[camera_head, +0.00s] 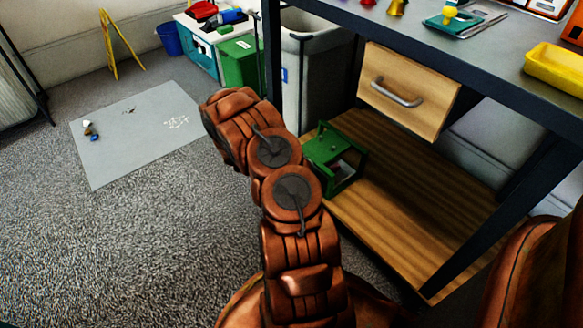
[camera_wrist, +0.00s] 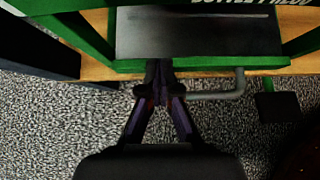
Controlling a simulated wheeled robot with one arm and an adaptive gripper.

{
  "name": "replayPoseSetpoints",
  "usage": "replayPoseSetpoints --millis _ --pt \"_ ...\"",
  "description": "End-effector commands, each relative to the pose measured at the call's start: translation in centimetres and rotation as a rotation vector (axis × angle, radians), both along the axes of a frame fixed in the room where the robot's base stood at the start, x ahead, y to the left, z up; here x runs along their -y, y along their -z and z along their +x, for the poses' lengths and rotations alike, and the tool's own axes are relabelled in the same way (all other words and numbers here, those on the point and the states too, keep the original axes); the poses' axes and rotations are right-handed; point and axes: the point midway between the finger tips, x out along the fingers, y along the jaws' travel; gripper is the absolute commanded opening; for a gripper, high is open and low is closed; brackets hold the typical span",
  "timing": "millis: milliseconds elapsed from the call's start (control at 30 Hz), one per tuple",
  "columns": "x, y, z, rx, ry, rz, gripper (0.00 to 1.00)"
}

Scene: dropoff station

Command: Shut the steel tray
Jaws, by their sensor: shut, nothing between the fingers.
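The green bottle press (camera_head: 322,150) stands on the lower wooden shelf, partly hidden by my arm in the head view. In the wrist view its green frame (camera_wrist: 85,33) surrounds the flat grey steel tray (camera_wrist: 190,38), which has a green front edge. A grey bent bar (camera_wrist: 222,95) runs along the near side of the tray. My gripper (camera_wrist: 159,72) is shut and empty, with its fingertips at the tray's front edge. Whether they touch it is unclear. In the head view my gripper is hidden behind my arm.
The shelf (camera_head: 390,225) lies under a dark workbench (camera_head: 440,50) with a closed wooden drawer (camera_head: 405,95). A dark leg (camera_head: 480,235) stands at the right. A grey bin (camera_head: 318,80) is behind the press. A grey mat (camera_head: 130,135) with small items lies on open carpet at left.

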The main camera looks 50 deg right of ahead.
Motion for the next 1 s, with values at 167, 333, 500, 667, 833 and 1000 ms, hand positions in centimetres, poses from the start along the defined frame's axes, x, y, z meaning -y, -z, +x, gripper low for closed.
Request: replayPoseSetpoints --millis 167,333,500,667,833,1000 --pt "-0.7 0.0 0.2 0.0 -0.003 0.0 0.0" --pt "-3.2 -0.1 0.8 -0.001 -0.007 -0.001 0.0" --pt "-5.8 -2.3 1.4 0.0 -0.005 -0.002 0.0" --pt "-8.0 -4.3 1.9 0.0 -0.002 -0.001 0.0" --pt "-9.8 -5.8 2.4 0.001 -0.001 0.0 0.0" --pt "-10.8 -6.6 2.7 0.001 0.0 0.0 0.0"
